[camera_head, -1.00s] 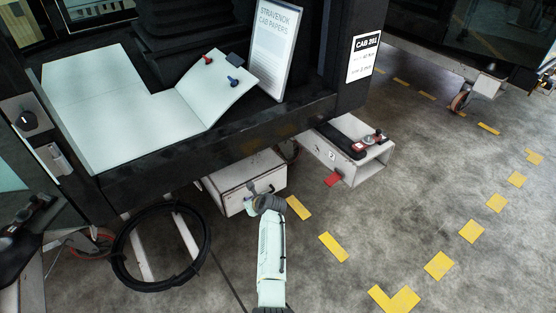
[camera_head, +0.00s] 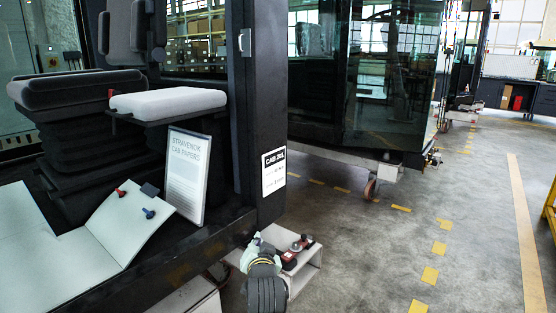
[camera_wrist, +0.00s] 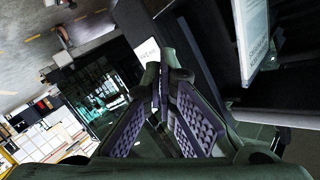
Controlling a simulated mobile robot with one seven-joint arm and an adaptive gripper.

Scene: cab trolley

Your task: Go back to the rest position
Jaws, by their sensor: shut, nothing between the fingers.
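My gripper (camera_wrist: 160,72) shows in the wrist view with its two ribbed finger pads drawn close together at the tips. It is shut and holds nothing. The sheet in a stand headed "Cab Papers" shows near it at the upper right (camera_wrist: 253,38), apart from the fingers. In the head view, part of my arm rises at the bottom centre, in front of the white box under the cab. The finger state cannot be made out there.
The cab's dark corner post (camera_head: 258,110) with a "CAB 201" label (camera_head: 273,171) stands close to my arm. A white box section (camera_head: 305,275) juts out below. Floor to the right is clear.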

